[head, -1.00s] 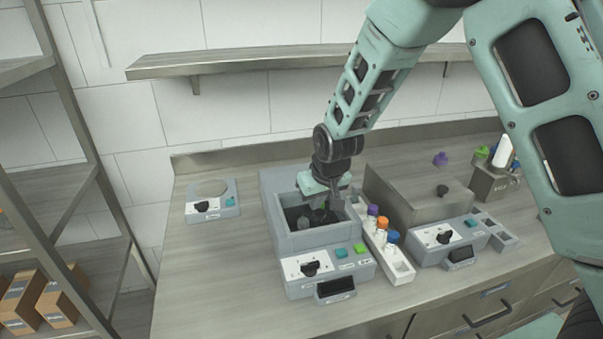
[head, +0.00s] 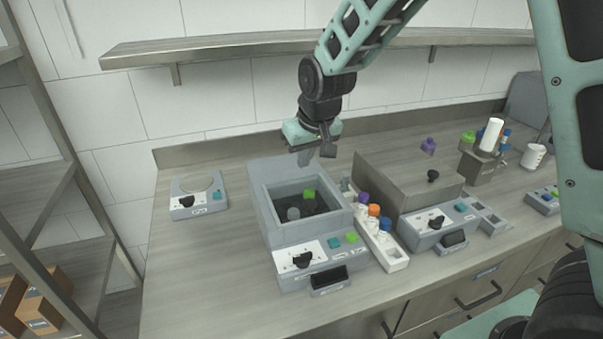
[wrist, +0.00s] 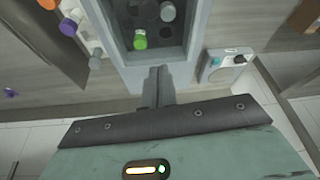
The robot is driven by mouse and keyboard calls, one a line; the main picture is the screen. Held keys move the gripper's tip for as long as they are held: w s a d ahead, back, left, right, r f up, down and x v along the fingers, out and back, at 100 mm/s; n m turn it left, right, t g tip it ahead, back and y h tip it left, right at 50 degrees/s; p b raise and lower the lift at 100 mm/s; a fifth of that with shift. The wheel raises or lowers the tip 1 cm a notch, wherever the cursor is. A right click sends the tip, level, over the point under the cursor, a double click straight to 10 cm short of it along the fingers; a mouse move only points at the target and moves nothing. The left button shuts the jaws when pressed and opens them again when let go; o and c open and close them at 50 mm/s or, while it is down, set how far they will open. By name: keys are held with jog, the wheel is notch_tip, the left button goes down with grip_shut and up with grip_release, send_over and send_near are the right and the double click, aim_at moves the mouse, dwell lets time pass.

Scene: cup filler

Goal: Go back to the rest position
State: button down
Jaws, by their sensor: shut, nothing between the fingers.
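My gripper (head: 317,156) hangs above the back of the grey cup filler box (head: 262,222) in the head view, clear of it. Its fingers are together with nothing between them. Inside the open well sit a green-capped vial (head: 309,194) and a grey-capped vial (head: 293,213). In the wrist view the green cap (wrist: 140,41) and a grey cap (wrist: 167,12) also show.
A white rack (head: 396,263) with purple, orange and blue caps stands right of the box. Right of it is a second grey device (head: 437,232). A small grey device (head: 198,203) sits at left. A wall shelf (head: 250,47) runs behind my arm.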

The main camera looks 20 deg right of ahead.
jog(key=s+a+r+n+g+y, duration=0.1)
jog(key=s+a, duration=0.3)
jog(key=s, duration=0.4)
jog(key=s+a+r+n+g, duration=0.1)
jog(key=s+a+n, duration=0.15)
jog(key=s, duration=0.55)
jog(key=s+f+n+g+h, duration=0.1)
jog(key=s+n+g, duration=0.1)
jog(key=s, duration=1.4)
jog(key=shift+a+n, duration=0.1)
jog(key=shift+n, duration=0.15)
